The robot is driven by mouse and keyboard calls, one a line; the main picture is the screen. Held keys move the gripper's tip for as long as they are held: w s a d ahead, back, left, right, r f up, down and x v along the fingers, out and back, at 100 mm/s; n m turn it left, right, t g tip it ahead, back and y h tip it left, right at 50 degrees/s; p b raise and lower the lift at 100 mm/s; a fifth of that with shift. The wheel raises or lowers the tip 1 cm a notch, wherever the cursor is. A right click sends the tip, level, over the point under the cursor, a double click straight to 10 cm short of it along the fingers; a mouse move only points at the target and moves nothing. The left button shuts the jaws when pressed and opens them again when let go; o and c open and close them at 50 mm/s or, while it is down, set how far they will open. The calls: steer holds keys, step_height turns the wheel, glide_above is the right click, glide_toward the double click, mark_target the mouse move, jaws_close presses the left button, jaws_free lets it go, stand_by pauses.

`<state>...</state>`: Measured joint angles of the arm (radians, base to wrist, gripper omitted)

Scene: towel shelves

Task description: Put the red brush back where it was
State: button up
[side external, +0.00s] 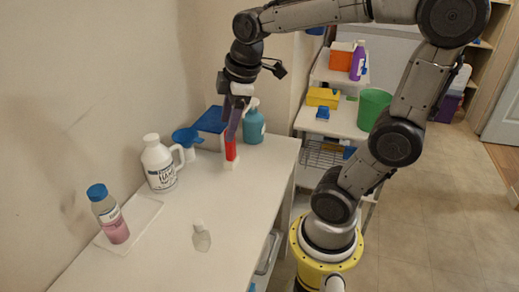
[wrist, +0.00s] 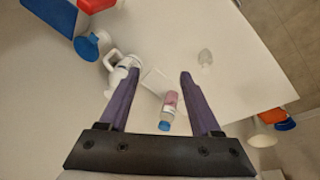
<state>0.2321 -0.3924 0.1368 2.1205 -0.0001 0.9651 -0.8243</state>
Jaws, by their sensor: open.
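The red brush (side external: 230,149) stands upright on the white table, its white lower end (side external: 230,166) down, near the table's far end. My gripper (side external: 233,133) points down with its purple fingers close to the top of the brush in the side view. In the wrist view the fingers (wrist: 159,74) are spread, with nothing held between them. A red piece (wrist: 95,4), apparently the brush, is cut off by the top edge there, outside the fingers. The side view does not show whether a finger touches the brush.
A blue box (side external: 211,127), blue funnel (side external: 187,138), teal bottle (side external: 253,124) and white jug (side external: 160,164) stand near the brush. A shelf cart (side external: 343,124) stands beyond the table. The table's middle is clear.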

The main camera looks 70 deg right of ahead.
steer(key=s+a+f+m+t, duration=0.2)
steer(key=s+a+m, duration=0.4)
steer(key=s, duration=0.3)
steer(key=shift+s+m+y, duration=0.15)
steer(key=shift+m+y, duration=0.25)
